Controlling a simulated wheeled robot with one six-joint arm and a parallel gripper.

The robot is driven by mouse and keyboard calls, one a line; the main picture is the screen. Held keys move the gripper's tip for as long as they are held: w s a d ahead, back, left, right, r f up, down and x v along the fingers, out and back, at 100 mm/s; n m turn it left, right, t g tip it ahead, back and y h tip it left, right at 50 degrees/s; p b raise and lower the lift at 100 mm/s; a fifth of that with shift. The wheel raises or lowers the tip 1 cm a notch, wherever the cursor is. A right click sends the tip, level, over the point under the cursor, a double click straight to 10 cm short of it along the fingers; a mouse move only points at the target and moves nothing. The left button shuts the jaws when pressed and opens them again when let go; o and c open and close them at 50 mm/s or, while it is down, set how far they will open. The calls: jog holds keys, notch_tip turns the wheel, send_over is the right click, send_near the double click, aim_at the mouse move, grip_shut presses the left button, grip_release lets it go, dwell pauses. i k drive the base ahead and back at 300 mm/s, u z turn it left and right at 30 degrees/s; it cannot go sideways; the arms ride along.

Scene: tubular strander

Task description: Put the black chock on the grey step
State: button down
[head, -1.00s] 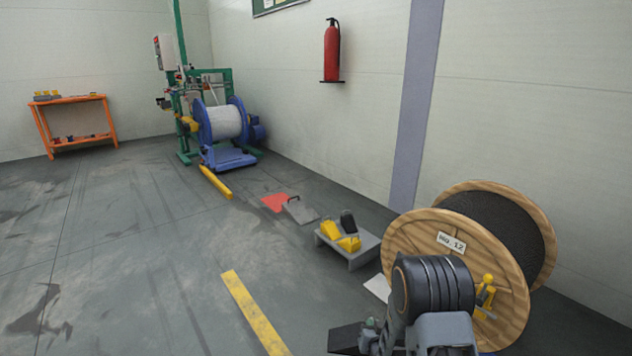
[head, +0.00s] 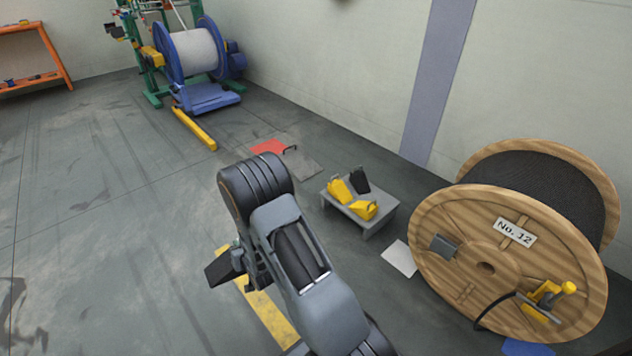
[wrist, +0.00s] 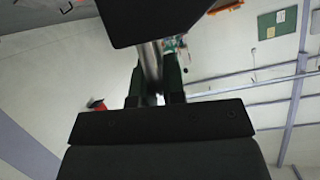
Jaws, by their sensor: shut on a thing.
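The black chock (head: 219,268) hangs at the end of my arm in the head view, left of the arm and above the floor by the yellow line. In the wrist view its dark body (wrist: 165,18) fills the top, with a grey bar-like handle below. My gripper (wrist: 157,88) is shut on that handle; in the head view my arm mostly hides the gripper. The grey step (head: 376,228) stands on the floor to the right of my arm, apart from the held chock. Two yellow chocks (head: 340,191) and another black chock (head: 360,180) stand on it.
A large wooden reel (head: 440,220) stands right of the step, with a pale sheet (head: 399,258) on the floor between. A grey plate with a handle (head: 303,165) and a red patch (head: 268,147) lie behind the step. Floor to the left is open.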

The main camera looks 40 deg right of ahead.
aim_at(384, 203)
jog(key=u, duration=0.05)
jog(key=i, duration=1.8)
jog(key=z, duration=0.7)
jog(key=i, duration=1.05)
jog(key=z, duration=1.65)
jog(key=i, duration=0.65)
jog(key=z, duration=0.45)
